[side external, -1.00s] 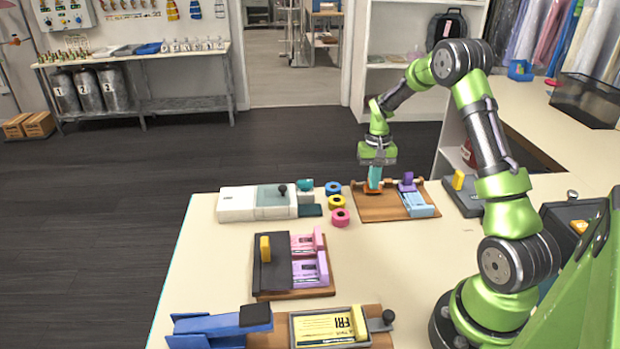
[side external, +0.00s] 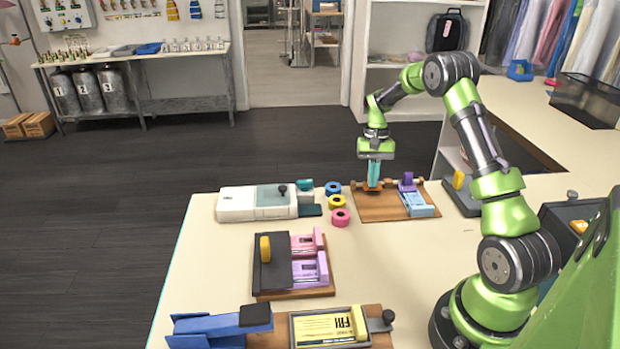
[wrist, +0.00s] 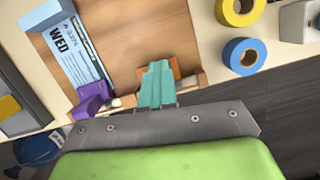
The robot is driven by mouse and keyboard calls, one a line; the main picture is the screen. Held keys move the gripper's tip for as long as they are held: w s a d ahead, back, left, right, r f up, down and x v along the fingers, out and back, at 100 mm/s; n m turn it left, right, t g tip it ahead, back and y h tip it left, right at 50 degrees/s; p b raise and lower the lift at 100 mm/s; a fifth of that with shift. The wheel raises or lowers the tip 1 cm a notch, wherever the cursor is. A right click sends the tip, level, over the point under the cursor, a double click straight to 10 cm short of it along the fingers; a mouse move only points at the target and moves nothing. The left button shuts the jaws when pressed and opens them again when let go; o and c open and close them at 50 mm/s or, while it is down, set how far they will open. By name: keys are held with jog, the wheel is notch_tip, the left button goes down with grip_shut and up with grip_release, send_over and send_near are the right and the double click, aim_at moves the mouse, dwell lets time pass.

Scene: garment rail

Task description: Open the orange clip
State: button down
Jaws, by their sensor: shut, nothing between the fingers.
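The orange clip (side external: 375,188) sits on the rail at the back left of a wooden board (side external: 378,209). My gripper (side external: 373,183) points down with its teal fingers together, right at the clip and partly covering it. In the wrist view the fingertips (wrist: 157,68) lie over the orange clip (wrist: 175,67), and only orange edges show around them. The fingers hold nothing between them. Whether they touch the clip, and how far it is open, I cannot tell.
A purple clip (side external: 407,182) stands on the same rail to the right, near a blue WED card holder (side external: 417,204). Tape rolls in blue (side external: 333,188), yellow (side external: 337,202) and pink (side external: 340,217) lie left of the board.

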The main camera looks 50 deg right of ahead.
jog(key=w+d+n+t+h, duration=0.2)
jog(key=w+d, duration=0.3)
notch_tip(320, 180, up, 9)
jog(key=d, duration=0.1)
jog(key=shift+w, duration=0.3)
dwell(0.6)
jog(key=shift+f, duration=0.1)
dwell(0.7)
jog(key=s+a+r+t, duration=0.1)
jog(key=s+a+r, duration=0.2)
jog(key=a, duration=0.4)
jog(key=s+a+r+n+t, duration=0.1)
jog(key=s+a+r, duration=0.15)
jog(key=a, duration=0.45)
jog(key=s+a+r+t, duration=0.1)
jog(key=s+a+r, duration=0.15)
jog(key=a, duration=0.45)
jog(key=s+a+r+n+t+y, duration=0.1)
jog(key=s+a+r+n+t, duration=0.2)
jog(key=s+a, duration=0.9)
jog(key=shift+a+r+n+t+y, duration=0.3)
jog(key=shift+a+r+t, duration=0.3)
jog(key=shift+a, duration=0.6)
